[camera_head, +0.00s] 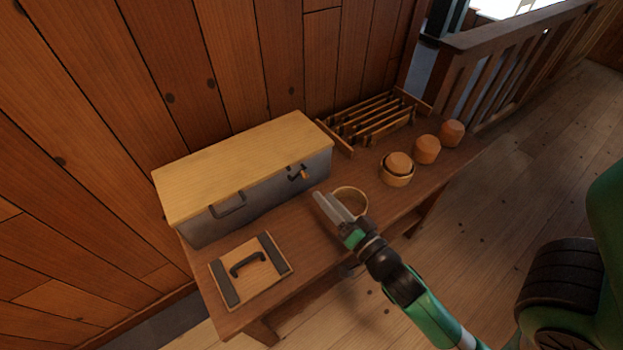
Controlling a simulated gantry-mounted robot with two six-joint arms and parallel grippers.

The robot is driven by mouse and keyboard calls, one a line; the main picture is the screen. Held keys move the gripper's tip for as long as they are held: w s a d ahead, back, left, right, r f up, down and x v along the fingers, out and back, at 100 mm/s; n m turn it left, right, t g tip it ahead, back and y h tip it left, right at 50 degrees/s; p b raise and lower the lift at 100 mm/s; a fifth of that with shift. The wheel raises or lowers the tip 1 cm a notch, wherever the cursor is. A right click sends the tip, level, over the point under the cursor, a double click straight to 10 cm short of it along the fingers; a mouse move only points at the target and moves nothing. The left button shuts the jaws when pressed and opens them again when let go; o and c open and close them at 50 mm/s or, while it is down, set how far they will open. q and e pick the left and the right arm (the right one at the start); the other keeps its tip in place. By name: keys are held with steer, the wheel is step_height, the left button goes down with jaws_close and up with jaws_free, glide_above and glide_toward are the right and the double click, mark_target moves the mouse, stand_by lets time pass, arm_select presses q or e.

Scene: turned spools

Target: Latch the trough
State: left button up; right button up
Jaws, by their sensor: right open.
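The trough (262,194) is a long grey box with a pale wooden lid (240,160) lying on it, at the back left of the bench. Its front carries a dark handle (229,205) and, further right, a latch (299,174) with an orange-brown piece. I cannot tell how the latch sits. My right gripper (323,205) is open and empty, over the bench in front of the trough's right part, below and right of the latch and apart from it. My left gripper is not in view.
A board with a black handle (250,267) lies at the front left of the wooden bench (300,243). A round ring or bowl (351,199) is beside my gripper. Wooden spools (427,149) and a slatted rack (372,118) stand to the right. A plank wall is behind.

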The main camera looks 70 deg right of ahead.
mark_target(307, 177)
steer(key=x, duration=0.7)
steer(key=shift+b, duration=0.3)
jaws_close()
